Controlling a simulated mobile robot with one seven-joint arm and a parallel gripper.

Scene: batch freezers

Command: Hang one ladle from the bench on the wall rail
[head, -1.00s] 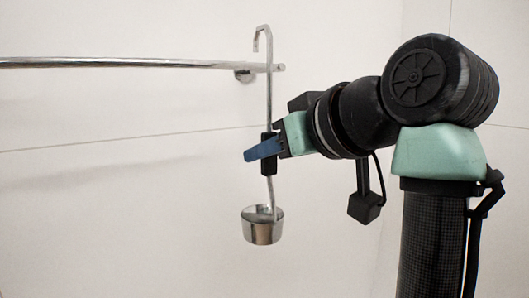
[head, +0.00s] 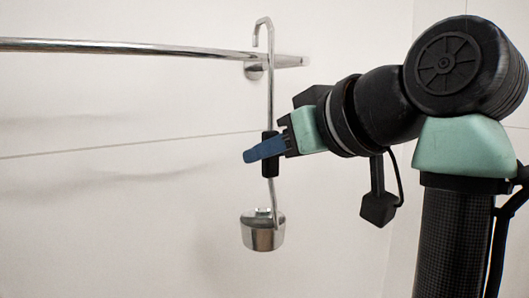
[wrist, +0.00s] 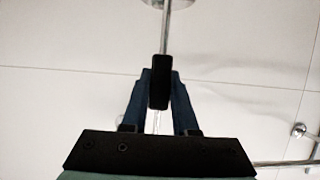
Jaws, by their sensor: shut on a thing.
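A steel ladle (head: 261,232) hangs upright from my gripper (head: 262,155), bowl down and hook (head: 263,28) up. The blue fingers are shut on the black grip of its handle. The hook's tip points left and stands above the level of the wall rail (head: 120,47). The shaft crosses in front of the rail near its right end; I cannot tell the gap in depth. In the wrist view, my gripper (wrist: 160,90) holds the black grip (wrist: 160,82) between both fingers, and the rail (wrist: 288,163) shows at lower right.
A round wall mount (head: 255,71) holds the rail near its right end, just left of the ladle's shaft. The rail is bare to the left. The tiled wall (head: 120,220) below is clear. The bench is not in view.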

